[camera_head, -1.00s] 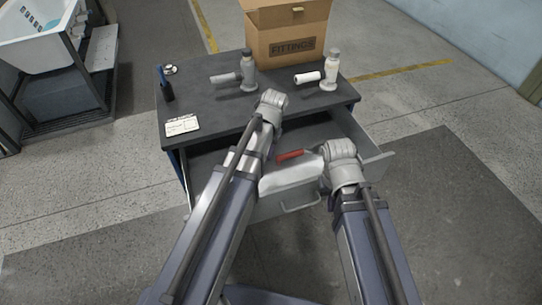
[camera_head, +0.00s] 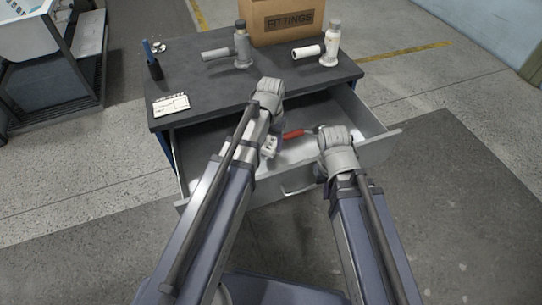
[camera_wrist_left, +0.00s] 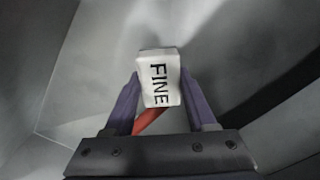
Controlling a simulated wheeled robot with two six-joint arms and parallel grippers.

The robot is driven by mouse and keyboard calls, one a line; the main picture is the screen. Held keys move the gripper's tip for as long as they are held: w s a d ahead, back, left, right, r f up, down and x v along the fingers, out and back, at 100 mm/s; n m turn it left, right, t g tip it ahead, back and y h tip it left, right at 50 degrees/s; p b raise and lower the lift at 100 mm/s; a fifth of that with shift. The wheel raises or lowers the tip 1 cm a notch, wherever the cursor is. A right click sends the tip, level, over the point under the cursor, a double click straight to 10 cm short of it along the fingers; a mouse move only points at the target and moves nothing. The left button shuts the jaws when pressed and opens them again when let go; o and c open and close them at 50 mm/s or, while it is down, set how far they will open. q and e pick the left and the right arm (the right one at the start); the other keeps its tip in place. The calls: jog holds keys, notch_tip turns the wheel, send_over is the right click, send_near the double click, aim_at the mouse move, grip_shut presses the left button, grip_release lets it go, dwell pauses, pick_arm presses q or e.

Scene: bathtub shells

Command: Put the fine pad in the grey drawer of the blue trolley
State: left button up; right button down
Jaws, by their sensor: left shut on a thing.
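The fine pad (camera_wrist_left: 160,80) is a small white block with "FINE" in black letters. My left gripper (camera_wrist_left: 160,100) is shut on it, with a purple finger on each side. In the head view the left gripper (camera_head: 268,148) is over the open grey drawer (camera_head: 375,150), partly hidden by its own arm. The left wrist view shows grey drawer walls around the pad; whether the pad touches the floor I cannot tell. The blue trolley (camera_head: 163,150) has a dark top. My right gripper (camera_head: 320,172) is by the drawer front near its handle (camera_head: 297,188); its fingers are mostly hidden.
A red-handled tool (camera_head: 293,134) lies in the drawer, close to the left gripper.

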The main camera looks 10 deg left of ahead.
aim_at(271, 151)
pick_arm(q)
jog(key=shift+f, duration=0.1)
notch_tip(271, 151, down, 4)
jog(key=b, duration=0.3)
jog(key=shift+r, duration=0.2)
jog(key=shift+f+b, duration=0.15)
jog(key=shift+b, duration=0.25)
jog(key=o, duration=1.2)
notch_tip(271, 151, up, 12)
jog(key=p, duration=1.2)
jog(key=shift+r, duration=0.2)
